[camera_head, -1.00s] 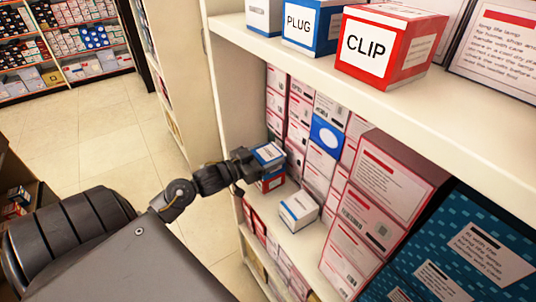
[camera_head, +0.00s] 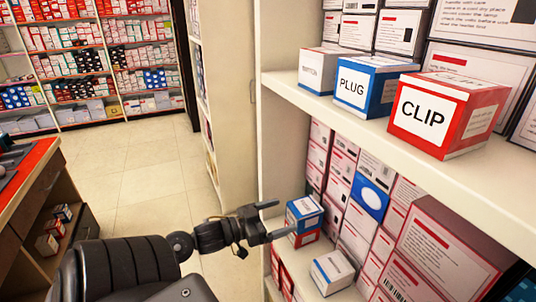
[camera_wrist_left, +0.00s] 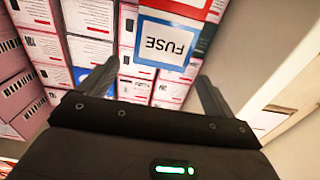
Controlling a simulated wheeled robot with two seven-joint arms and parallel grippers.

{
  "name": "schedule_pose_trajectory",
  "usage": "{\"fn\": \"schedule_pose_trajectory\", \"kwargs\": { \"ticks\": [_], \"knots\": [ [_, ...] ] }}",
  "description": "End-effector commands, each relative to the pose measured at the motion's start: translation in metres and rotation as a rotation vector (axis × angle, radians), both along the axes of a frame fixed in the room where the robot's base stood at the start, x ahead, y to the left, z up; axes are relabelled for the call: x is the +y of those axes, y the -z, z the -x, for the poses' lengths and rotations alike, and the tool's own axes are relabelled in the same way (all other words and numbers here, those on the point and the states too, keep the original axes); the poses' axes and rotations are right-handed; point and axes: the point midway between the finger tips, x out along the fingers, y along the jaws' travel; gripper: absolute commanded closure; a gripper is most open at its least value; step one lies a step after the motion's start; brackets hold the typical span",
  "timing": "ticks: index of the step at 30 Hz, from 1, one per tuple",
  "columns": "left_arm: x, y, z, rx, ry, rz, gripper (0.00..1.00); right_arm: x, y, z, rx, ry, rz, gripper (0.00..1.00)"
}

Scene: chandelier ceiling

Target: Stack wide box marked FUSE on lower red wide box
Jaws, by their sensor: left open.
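The blue FUSE box (camera_head: 304,208) has a white label and sits on top of a red box (camera_head: 306,238) on the lower shelf. The pair looks roughly aligned. In the left wrist view the FUSE box (camera_wrist_left: 165,42) shows its label upside down, with a strip of red (camera_wrist_left: 182,7) beyond it. My left gripper (camera_head: 277,218) is open and empty. Its fingers point at the stack from the left, just short of it. In the left wrist view the open left gripper (camera_wrist_left: 157,72) has its fingertips spread wide, below the box in the picture. My right gripper is not in view.
A white and blue box (camera_head: 332,272) stands right of the stack on the lower shelf. Several cartons (camera_head: 372,200) are piled behind. The upper shelf (camera_head: 300,90) overhangs, holding PLUG (camera_head: 364,86) and CLIP (camera_head: 447,113) boxes. Open floor (camera_head: 160,175) lies left.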

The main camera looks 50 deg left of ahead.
Motion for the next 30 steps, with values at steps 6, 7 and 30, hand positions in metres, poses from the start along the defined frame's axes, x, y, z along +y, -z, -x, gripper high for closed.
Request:
{"fn": "schedule_pose_trajectory", "kwargs": {
  "ticks": [6,7,30],
  "knots": [
    [0.007,0.001,0.026,0.000,0.001,0.001,0.10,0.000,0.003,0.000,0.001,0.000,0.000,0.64],
    [0.008,0.000,0.028,0.000,0.001,0.001,0.10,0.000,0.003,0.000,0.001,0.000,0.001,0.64],
    [0.010,0.000,0.032,-0.006,0.000,-0.015,0.10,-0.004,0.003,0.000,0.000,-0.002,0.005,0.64]
  ]
}}
